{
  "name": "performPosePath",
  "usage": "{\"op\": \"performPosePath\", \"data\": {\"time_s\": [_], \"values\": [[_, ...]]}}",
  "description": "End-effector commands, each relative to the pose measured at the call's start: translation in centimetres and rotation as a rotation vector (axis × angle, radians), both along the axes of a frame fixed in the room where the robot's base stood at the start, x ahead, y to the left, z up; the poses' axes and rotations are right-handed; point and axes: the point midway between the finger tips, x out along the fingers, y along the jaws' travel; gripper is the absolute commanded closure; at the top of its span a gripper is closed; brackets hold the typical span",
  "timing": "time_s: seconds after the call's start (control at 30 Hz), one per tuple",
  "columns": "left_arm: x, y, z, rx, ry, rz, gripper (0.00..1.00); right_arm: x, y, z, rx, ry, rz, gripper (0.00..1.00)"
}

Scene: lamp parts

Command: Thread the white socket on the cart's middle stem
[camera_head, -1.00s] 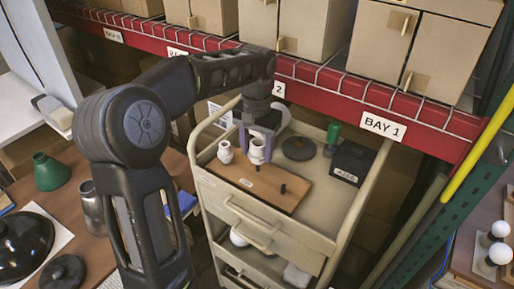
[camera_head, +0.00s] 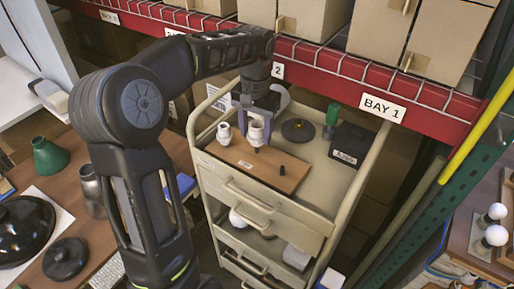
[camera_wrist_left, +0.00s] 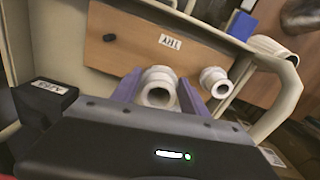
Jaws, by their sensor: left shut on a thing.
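My left gripper (camera_head: 256,114) is shut on a white socket (camera_head: 256,131), upright between its purple fingers above the brown board on the cart (camera_head: 334,193). A dark stub, apparently the middle stem (camera_head: 257,150), shows just under the socket. I cannot tell whether the socket is around its top or only above it. In the left wrist view the held socket (camera_wrist_left: 159,88) sits between the fingers and hides the stem. A second white socket (camera_head: 224,133) stands to its left on the board. A bare dark stem (camera_head: 282,169) stands to the right. My right gripper is not in view.
The brown board (camera_head: 245,168) lies on the cart's top. A dark disc (camera_head: 298,131), a green-topped piece (camera_head: 332,116) and a black box (camera_head: 351,145) stand behind it. The cart's raised rails and the red shelf edge (camera_head: 330,68) bound the space.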

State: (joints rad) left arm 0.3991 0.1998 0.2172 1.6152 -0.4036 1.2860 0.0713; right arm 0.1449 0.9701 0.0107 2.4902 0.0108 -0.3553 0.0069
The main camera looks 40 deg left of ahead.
Motion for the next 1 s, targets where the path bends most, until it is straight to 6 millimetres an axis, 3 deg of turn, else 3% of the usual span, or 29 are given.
{"op": "performPosePath", "data": {"time_s": [1.0], "values": [[0.0, 0.0, -1.5, 0.000, 0.001, 0.000, 0.89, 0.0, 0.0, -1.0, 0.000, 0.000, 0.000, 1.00]]}}
